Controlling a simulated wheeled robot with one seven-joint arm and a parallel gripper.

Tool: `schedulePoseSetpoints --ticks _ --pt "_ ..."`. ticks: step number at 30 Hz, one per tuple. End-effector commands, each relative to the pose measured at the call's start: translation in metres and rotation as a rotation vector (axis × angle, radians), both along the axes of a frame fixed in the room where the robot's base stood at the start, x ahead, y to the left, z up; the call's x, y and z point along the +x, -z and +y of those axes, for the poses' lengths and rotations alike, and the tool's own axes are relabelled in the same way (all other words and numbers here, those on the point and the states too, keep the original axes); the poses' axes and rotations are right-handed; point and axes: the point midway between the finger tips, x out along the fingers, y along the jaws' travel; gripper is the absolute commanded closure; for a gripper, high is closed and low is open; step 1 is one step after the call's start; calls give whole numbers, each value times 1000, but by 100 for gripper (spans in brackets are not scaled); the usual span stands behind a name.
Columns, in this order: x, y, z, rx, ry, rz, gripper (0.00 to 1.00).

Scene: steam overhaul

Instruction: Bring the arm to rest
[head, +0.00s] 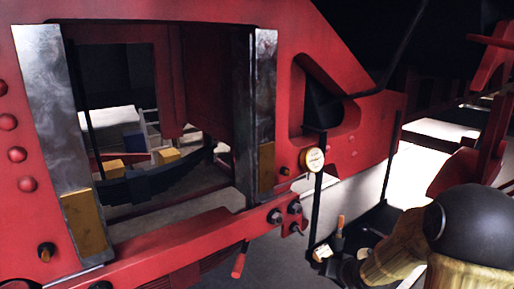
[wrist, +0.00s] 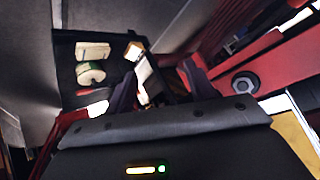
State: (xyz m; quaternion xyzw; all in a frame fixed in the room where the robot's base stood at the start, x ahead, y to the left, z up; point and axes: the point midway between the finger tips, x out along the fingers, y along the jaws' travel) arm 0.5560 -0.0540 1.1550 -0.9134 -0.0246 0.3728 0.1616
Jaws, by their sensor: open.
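My gripper (wrist: 160,82) shows in the wrist view. Its two dark fingers stand apart, and its black body fills the bottom of that view. Pale and dark shapes show between the fingers; nothing is clearly held. A red frame with a large bolt (wrist: 245,84) is to the right of the fingers. I cannot make out the gripper in the head view.
The red frame (head: 345,65) spans the head view, with steel guides (head: 50,95) beside its opening. A round dial (head: 312,159) stands on a dark post. A dark tray (wrist: 65,75) with pale pieces lies left of the fingers. Grey floor shows below the frame.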

Motion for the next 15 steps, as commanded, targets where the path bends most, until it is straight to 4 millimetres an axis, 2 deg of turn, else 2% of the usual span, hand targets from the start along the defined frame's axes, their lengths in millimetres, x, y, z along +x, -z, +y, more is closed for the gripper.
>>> schedulePoseSetpoints --ticks 3,7,12,15 --pt "-40 -2 10 -151 -8 122 45" --pt "-93 -4 20 -261 -31 272 45" --pt "-167 -7 41 -306 -103 458 45" --pt "-196 -8 51 -298 -144 528 45"
